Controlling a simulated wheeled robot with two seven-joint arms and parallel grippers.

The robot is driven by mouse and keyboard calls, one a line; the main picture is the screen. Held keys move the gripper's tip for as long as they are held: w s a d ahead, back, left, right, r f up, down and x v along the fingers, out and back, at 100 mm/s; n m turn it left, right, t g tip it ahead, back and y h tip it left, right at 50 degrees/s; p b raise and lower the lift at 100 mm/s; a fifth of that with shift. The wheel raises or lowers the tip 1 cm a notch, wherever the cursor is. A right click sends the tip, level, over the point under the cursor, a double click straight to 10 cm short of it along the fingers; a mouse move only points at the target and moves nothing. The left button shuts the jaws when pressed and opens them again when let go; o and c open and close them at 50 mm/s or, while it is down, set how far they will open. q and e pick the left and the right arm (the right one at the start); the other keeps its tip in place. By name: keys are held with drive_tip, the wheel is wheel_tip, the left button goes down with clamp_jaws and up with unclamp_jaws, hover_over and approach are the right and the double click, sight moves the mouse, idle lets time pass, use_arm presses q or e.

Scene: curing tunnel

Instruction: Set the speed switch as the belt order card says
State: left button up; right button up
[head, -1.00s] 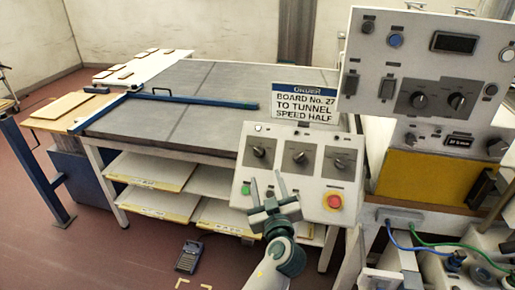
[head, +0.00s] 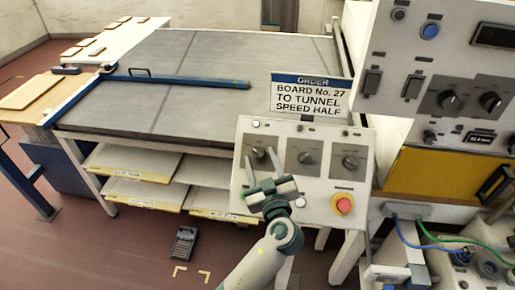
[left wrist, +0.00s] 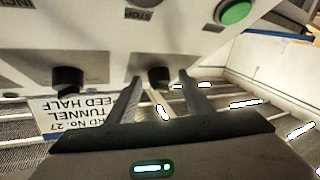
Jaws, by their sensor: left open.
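The order card (head: 311,97) reads "BOARD No. 27 TO TUNNEL SPEED HALF" and stands behind the white control panel (head: 315,204). The panel has a left knob (head: 258,152), a middle knob (head: 304,157) and a right knob (head: 350,162); their labels are too small to read. My left gripper (head: 260,156) is open, its fingertips at either side of the left knob. In the left wrist view, upside down, one dark knob (left wrist: 158,76) shows between the fingertips and another (left wrist: 68,78) to the left. I cannot tell whether the fingers touch it.
A red stop button (head: 343,203) is on the panel, lower right. A green button (left wrist: 236,12) shows in the left wrist view. A taller console (head: 450,55) stands at the right. A grey table (head: 190,85) with a blue bar lies behind. A pedal (head: 184,243) is on the floor.

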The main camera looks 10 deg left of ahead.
use_arm(q)
drive_tip(key=shift+w, duration=0.1)
drive_tip(key=shift+r, duration=0.1)
drive_tip(key=c, duration=1)
drive_tip(key=shift+c, duration=0.2)
